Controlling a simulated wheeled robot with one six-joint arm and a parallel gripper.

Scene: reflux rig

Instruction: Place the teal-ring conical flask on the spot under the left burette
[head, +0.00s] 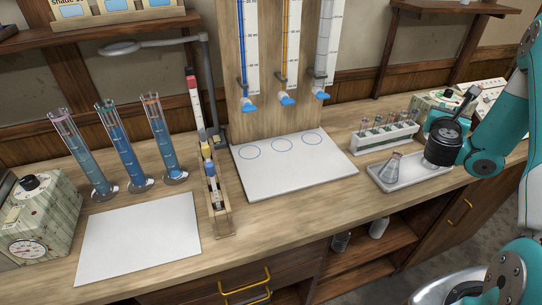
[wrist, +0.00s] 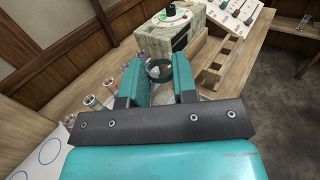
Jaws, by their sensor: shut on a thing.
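My gripper (head: 442,150) is over the right end of a white tray (head: 408,184). In the wrist view my gripper (wrist: 158,76) has its fingers on both sides of a round glass neck with a teal ring, the teal-ring conical flask (wrist: 159,66). It is shut on it; my gripper hides most of the flask in the head view. Another conical flask (head: 390,167) stands on the tray to the left. The left burette (head: 246,50), with blue liquid, hangs on the wooden board. Under it, the left circle (head: 251,152) on the white board (head: 290,175) is empty.
A rack of tubes (head: 384,137) stands between the white board and my gripper, towards the back. The other two circles are empty too. A wooden stand (head: 217,205), tall cylinders (head: 125,145) and a white sheet (head: 138,237) are further left.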

